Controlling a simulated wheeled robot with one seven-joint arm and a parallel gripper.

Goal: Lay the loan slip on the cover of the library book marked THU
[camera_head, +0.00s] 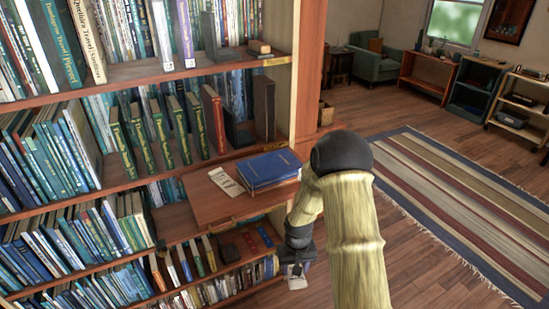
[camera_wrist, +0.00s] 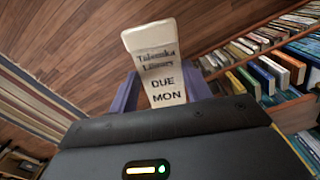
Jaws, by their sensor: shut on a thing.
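My gripper (camera_head: 293,266) hangs low in front of the bookcase, right of and below the pull-out shelf (camera_head: 213,203). The slip's pale end also shows below the gripper in the head view (camera_head: 297,283). A blue library book (camera_head: 270,167) lies flat on the pull-out shelf; its cover mark is too small to read. Another pale printed slip (camera_head: 226,181) lies on the shelf at the book's left side. No THU mark is legible.
Full rows of upright books (camera_head: 45,163) fill the bookcase at left. My arm covers part of the area right of the pull-out shelf. Open wooden floor and a striped rug (camera_head: 455,210) lie to the right.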

